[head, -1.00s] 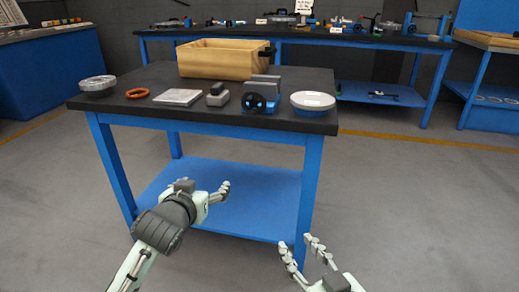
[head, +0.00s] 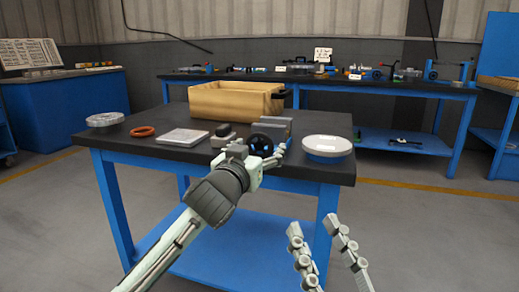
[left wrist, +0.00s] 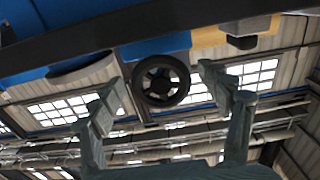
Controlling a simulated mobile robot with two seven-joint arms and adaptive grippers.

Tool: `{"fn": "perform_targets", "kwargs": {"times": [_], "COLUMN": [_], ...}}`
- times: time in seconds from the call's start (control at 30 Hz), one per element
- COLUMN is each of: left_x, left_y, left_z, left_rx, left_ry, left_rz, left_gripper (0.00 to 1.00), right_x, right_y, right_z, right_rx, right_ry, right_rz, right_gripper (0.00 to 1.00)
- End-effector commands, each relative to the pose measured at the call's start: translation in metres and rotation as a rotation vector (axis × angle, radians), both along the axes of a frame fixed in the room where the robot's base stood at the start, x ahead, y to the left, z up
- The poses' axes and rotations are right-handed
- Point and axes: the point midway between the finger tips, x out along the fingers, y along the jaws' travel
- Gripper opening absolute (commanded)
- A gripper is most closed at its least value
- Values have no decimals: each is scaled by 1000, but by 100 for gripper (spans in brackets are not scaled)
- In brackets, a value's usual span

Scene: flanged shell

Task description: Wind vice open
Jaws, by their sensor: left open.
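The vice (head: 277,127) stands at the front edge of the dark workbench, with grey jaws and a black handwheel (head: 260,142) facing me. In the left wrist view the spoked handwheel (left wrist: 141,88) shows between the two fingers. My left gripper (head: 270,161) is open in front of and slightly below the handwheel. It also shows in the left wrist view (left wrist: 160,75), its fingers either side of the wheel with no clear contact. It partly hides the vice's lower body. My right gripper (head: 316,222) is open and empty, low in front of the bench's right leg.
On the bench (head: 110,143) are a wooden box (head: 230,103), a round metal flange (head: 105,119), an orange ring (head: 143,131), a pale plate (head: 183,137), a small grey block (head: 222,136) and a white-topped round part (head: 328,146). A cluttered second bench (head: 400,85) stands behind.

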Motion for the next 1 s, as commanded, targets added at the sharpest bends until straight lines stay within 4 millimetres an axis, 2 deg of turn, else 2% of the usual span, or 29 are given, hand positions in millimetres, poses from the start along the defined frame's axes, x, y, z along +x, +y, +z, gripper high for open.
{"fn": "perform_targets", "kwargs": {"times": [0.33,0.73,0.97,1.0], "left_x": [6,6,6,6], "left_y": [-2,-2,-2,-2], "left_z": [0,0,1,1], "left_rx": [0,0,10,16], "left_ry": [1,1,-2,-4], "left_rz": [0,0,1,1], "left_gripper": [77,29,27,27], "right_x": [0,0,1,4], "right_y": [0,0,0,-1], "right_z": [1,1,0,-4], "right_rx": [2,2,-3,-15], "right_ry": [-8,-7,5,29], "right_rz": [-1,-1,-2,-4], "right_gripper": [40,40,40,40]}}
